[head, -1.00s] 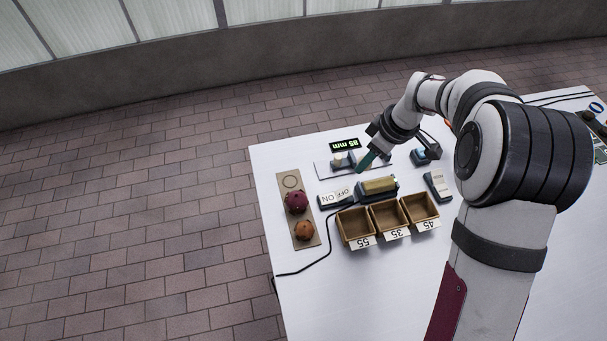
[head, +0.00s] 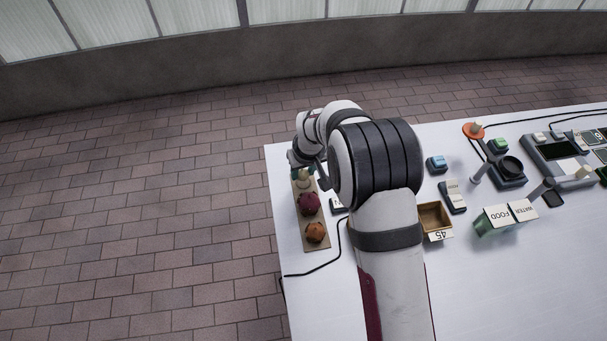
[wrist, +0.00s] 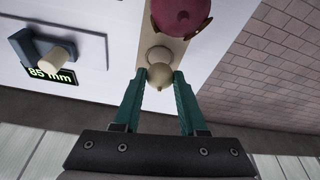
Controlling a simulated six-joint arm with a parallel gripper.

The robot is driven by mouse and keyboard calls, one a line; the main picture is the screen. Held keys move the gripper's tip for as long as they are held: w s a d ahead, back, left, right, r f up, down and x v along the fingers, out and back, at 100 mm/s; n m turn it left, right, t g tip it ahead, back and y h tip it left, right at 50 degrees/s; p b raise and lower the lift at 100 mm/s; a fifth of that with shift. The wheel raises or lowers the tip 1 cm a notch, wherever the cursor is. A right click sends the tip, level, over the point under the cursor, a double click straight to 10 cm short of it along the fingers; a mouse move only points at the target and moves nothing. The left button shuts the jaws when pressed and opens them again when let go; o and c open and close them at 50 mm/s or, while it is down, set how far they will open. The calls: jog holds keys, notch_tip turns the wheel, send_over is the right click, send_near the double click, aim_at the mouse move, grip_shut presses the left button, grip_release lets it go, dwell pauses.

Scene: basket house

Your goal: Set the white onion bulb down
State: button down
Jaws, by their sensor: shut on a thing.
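The white onion bulb (wrist: 161,77) is between the fingertips of my gripper (wrist: 160,80) in the wrist view. My gripper is shut on it. In the head view the bulb (head: 304,179) shows at the far end of the tan board (head: 308,245), partly hidden by my wrist. A round outline on the board (wrist: 148,58) shows just beside the bulb in the wrist view, partly covered by it. I cannot tell whether the bulb touches the board.
A dark red onion (head: 309,204) and an orange-brown onion (head: 316,232) sit on the same board, the red one close by. In the wrist view the 85 mm display (wrist: 52,76) and a gauge lie to the left. My arm hides much of the table.

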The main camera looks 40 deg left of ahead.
jog(key=shift+f, duration=0.95)
jog(key=shift+f, duration=0.15)
jog(key=shift+c, duration=2.3)
grip_release()
